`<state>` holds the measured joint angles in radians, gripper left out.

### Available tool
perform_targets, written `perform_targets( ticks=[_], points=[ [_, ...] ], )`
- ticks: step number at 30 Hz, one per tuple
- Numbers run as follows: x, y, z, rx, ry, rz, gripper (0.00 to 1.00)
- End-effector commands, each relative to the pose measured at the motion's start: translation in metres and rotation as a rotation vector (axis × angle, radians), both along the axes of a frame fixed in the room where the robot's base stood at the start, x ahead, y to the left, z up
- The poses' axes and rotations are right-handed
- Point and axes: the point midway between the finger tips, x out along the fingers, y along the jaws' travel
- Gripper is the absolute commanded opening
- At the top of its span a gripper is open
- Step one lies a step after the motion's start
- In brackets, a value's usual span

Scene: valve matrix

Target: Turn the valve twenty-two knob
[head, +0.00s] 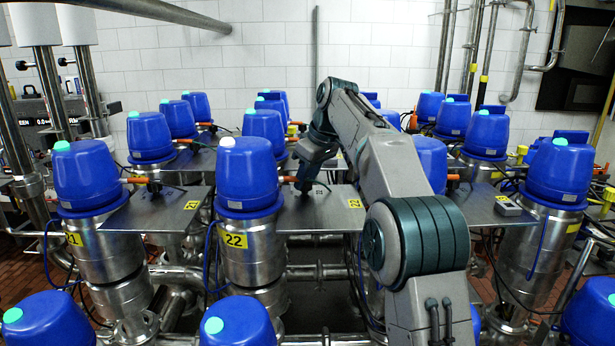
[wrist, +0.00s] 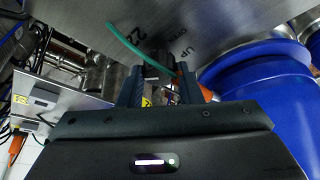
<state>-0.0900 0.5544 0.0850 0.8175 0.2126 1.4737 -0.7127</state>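Valve twenty-two is a steel body with a blue cap (head: 247,180) and a yellow 22 label (head: 234,241), left of centre in the head view. A metal plate (head: 325,212) extends right from it. A small dark knob (wrist: 158,72) sits under the plate's print, between my fingers. My gripper (wrist: 160,88) is open around the knob, its fingers apart on either side; contact is unclear. In the head view my gripper (head: 303,186) is small and dark at the plate.
A green cable (wrist: 135,46) crosses by the knob, and an orange connector (wrist: 192,82) lies close to the right finger. A blue cap (wrist: 262,90) stands close on the right. Valve twenty-one (head: 88,180) is to the left; several more blue-capped valves stand around.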

Motion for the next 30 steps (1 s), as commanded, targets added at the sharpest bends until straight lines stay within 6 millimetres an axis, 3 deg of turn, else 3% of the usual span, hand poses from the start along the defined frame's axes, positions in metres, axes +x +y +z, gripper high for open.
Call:
perform_targets(
  ticks=[14, 30],
  points=[
    [-0.0011, 0.0012, 0.0008, -0.002, 0.001, -0.102, 0.09],
    [-0.0027, 0.0044, 0.0027, -0.001, 0.000, -0.555, 0.09]
  ],
)
